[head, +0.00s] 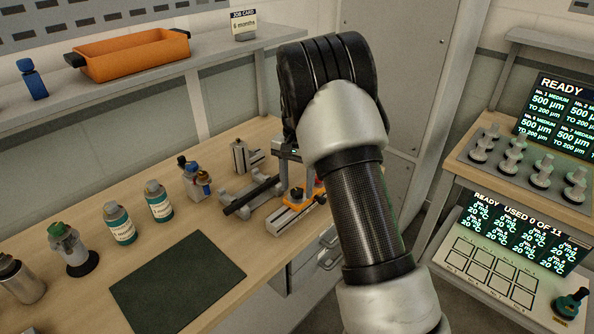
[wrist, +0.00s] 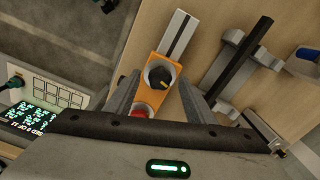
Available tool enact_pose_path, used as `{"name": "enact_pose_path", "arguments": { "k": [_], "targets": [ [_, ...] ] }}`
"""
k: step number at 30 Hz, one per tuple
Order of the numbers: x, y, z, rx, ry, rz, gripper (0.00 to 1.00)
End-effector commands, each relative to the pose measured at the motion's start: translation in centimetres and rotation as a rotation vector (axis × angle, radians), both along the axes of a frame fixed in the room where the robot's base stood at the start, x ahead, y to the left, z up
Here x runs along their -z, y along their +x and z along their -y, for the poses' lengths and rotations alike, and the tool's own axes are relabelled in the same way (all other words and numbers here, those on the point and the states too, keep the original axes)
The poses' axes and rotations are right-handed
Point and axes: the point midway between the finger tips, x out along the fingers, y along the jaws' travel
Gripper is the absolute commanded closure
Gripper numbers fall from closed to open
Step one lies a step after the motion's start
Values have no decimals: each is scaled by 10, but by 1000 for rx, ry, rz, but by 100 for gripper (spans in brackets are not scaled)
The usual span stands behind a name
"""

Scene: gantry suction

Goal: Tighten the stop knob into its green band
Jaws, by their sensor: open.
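A black knob (wrist: 159,77) with a yellow mark sits on an orange block (wrist: 154,62) in the wrist view. I take it as the stop knob. The block is on a pale rail (wrist: 179,32) with a dark slot. No green band is clear in either view. My gripper (wrist: 160,88) is open and empty, one finger on each side of the block, with the knob between them. I cannot tell if they touch. A red part (wrist: 140,111) shows nearer my gripper's body. In the head view my arm partly hides the orange block (head: 292,198).
A black bar on grey supports (head: 252,196) lies left of the rail. Bottles (head: 119,224), a dark mat (head: 178,283) and small fixtures stand farther left on the wooden bench. Screens and a panel (head: 489,274) are at the right.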

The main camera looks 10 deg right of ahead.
Motion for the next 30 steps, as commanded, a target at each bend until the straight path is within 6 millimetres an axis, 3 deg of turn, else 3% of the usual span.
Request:
{"name": "enact_pose_path", "arguments": {
  "k": [5,18,24,30],
  "targets": [
    [-28,1,0,0,0,5,51],
    [-133,1,0,0,1,6,51],
    [-163,1,0,0,0,5,51],
    [-172,0,0,0,-1,3,51]
  ]
}}
